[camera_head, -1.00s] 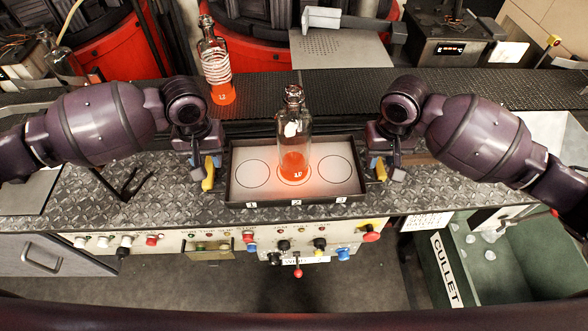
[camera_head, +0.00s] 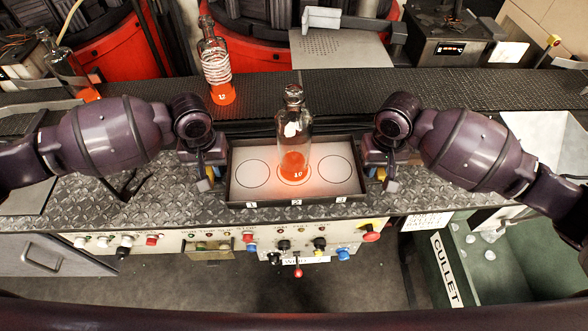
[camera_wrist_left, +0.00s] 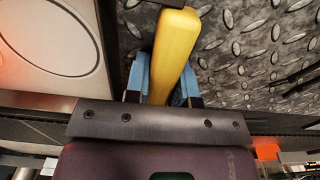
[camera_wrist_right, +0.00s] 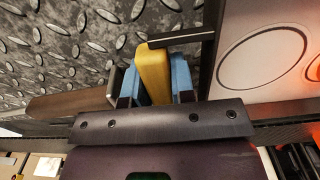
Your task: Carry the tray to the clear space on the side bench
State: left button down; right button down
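The shallow dark tray (camera_head: 344,197) lies on the patterned metal bench, its pale floor marked with rings and numbered 1 to 3. A clear bottle with a glowing orange base (camera_head: 293,163) stands upright on the middle ring. My left gripper (camera_head: 211,176) is at the tray's left end, its blue fingers against both sides of a yellow handle (camera_wrist_left: 172,48). My right gripper (camera_head: 376,173) is at the right end, its fingers likewise around the other yellow handle (camera_wrist_right: 153,72). The gripper bodies largely hide both handles in the head view.
Behind the tray runs a dark conveyor (camera_head: 345,90) with a ribbed orange-based bottle (camera_head: 216,66) on it; another bottle (camera_head: 73,70) is at far left. Control knobs line the bench front. A green cullet bin (camera_head: 443,268) stands at lower right.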

pick_arm(q)
jog(key=shift+w+r, duration=0.1)
jog(key=shift+r, duration=0.15)
pick_arm(e)
jog(key=shift+w+r, duration=0.1)
jog(key=shift+r, duration=0.15)
